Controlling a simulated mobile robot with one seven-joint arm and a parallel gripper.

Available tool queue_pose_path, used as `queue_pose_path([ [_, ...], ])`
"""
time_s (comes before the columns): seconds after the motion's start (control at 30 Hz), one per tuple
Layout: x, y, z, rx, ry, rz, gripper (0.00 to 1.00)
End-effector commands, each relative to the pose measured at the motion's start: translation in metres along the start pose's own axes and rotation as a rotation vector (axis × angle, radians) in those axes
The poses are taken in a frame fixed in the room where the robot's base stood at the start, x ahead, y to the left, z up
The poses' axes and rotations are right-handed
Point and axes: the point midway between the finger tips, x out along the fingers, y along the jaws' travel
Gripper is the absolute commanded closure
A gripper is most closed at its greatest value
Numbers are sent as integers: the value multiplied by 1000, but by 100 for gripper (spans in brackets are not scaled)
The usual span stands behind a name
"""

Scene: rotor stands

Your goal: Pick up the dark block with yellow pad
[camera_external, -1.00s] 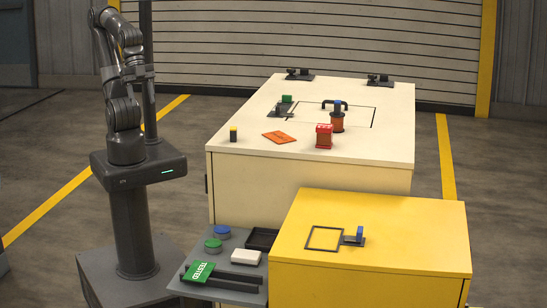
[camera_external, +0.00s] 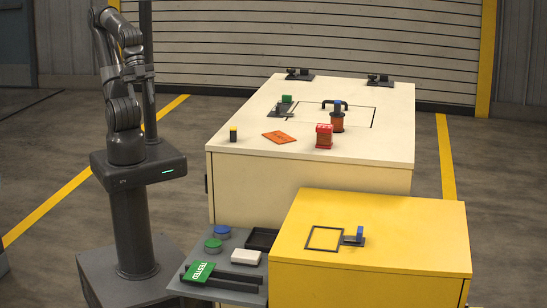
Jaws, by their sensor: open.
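The dark block with yellow pad (camera_external: 233,133) stands upright near the left front edge of the cream bench top. Its yellow pad is on top, and nothing touches it. My arm is folded upright at the left, above its own base and well apart from the block. I cannot make out my gripper's fingers; they seem hidden behind the arm links.
An orange card (camera_external: 279,137) lies right of the block, with a red block (camera_external: 324,136) beyond. A yellow cabinet (camera_external: 400,230) and grey tray (camera_external: 228,243) are in front.

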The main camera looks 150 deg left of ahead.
Motion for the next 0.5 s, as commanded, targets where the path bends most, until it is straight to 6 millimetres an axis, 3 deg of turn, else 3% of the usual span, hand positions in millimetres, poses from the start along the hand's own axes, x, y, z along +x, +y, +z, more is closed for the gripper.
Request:
queue_pose_path([
  [0.27,2,-11,-11,31,-32,-17,55],
  [0.5,15,-65,-52,176,-169,-49,55],
])
